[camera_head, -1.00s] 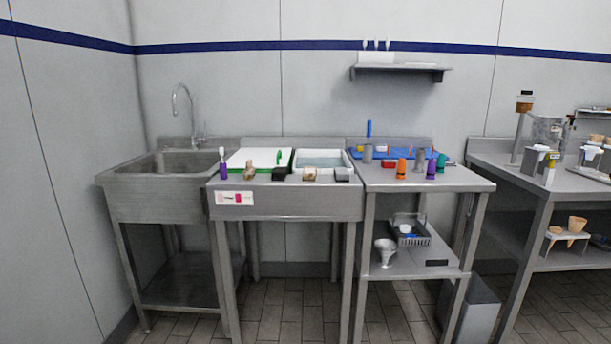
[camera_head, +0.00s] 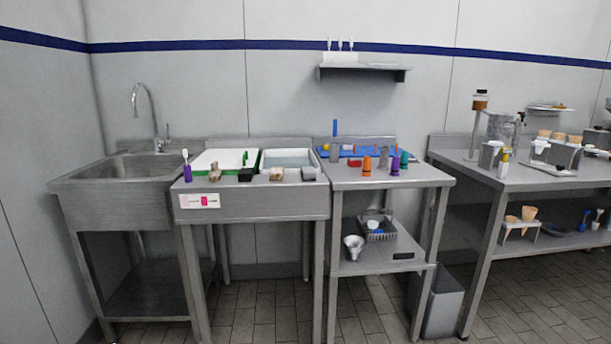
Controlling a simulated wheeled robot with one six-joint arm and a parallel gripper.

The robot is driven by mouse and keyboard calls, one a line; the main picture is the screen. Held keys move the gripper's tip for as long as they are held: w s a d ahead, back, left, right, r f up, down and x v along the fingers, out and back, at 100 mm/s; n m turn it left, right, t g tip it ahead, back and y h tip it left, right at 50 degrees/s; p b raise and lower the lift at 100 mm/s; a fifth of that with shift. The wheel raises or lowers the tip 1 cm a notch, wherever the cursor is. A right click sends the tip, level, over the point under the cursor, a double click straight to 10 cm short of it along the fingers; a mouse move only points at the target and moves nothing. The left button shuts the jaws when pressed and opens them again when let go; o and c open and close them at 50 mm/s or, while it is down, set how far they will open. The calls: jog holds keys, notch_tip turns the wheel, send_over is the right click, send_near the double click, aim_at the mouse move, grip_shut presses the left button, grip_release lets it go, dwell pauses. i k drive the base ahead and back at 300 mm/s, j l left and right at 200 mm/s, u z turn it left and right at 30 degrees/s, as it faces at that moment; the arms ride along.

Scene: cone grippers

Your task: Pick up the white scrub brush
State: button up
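A small upright brush-like item with a white top and purple lower part (camera_head: 186,166) stands at the front left corner of the middle steel counter (camera_head: 255,206). A small white item (camera_head: 373,224) sits at the dark wire rack (camera_head: 379,234) on the lower shelf; it is too small to tell what it is. I cannot tell which of these, if either, is the white scrub brush. Several small dark and tan blocks, such as a black one (camera_head: 246,175), lie along the counter's front edge. My gripper is not in view.
A steel sink (camera_head: 125,190) stands at the left. The right-hand steel table (camera_head: 385,181) holds orange and purple cone-shaped items. Open tiled floor (camera_head: 260,325) lies in front.

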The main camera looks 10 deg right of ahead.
aim_at(215, 174)
jog(key=i+l, duration=0.15)
jog(key=i, duration=0.75)
jog(key=i+l, duration=0.1)
jog(key=i, duration=0.8)
jog(key=i+j, duration=0.4)
jog(key=i+u, duration=0.05)
jog(key=i, duration=0.05)
